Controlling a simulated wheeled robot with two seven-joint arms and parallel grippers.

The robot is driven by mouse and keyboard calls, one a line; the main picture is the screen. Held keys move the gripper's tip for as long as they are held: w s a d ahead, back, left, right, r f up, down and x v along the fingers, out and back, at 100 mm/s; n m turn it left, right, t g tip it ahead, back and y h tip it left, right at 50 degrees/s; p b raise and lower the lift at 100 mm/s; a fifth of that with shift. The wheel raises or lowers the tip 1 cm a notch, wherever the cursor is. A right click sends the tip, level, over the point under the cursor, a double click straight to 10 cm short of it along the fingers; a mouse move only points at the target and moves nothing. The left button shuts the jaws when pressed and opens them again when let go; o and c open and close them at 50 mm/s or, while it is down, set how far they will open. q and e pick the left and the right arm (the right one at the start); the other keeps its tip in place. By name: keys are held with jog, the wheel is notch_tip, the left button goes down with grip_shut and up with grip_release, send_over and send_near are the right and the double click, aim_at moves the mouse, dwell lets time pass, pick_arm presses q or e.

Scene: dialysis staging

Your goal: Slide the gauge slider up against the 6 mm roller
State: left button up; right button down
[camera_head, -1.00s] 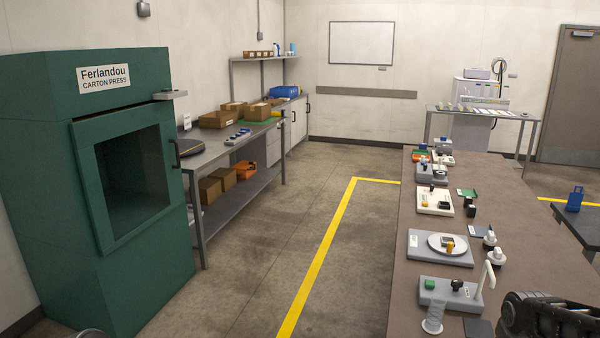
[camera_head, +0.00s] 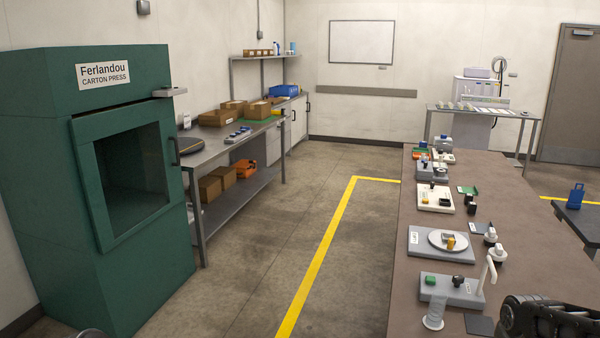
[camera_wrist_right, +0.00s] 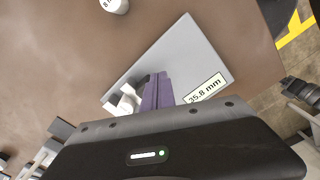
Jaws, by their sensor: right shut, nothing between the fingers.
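In the right wrist view, a flat grey plate (camera_wrist_right: 195,62) carries a label reading 35.8 mm (camera_wrist_right: 205,88). A white roller (camera_wrist_right: 114,5) at the top edge has a cut-off label starting with 8. I cannot identify the 6 mm roller.
A green carton press (camera_head: 55,220) stands at the left.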

jog(key=shift+w+d, duration=0.2)
jog(key=shift+w, duration=0.35)
dwell(0.7)
jog(key=shift+r, duration=0.1)
jog(key=shift+s+a+r+p, duration=0.1)
jog(key=shift+s+r+p, duration=0.15)
jog(key=shift+r+p, duration=0.5)
jog(key=shift+s+a+r+p, duration=0.1)
jog(key=shift+s+r+p, duration=0.15)
jog(key=shift+r+p, duration=0.5)
jog(key=shift+s+a+r+p, duration=0.1)
jog(key=shift+s+r+p, duration=0.15)
jog(key=shift+r+p, duration=0.5)
jog(key=shift+r, duration=0.15)
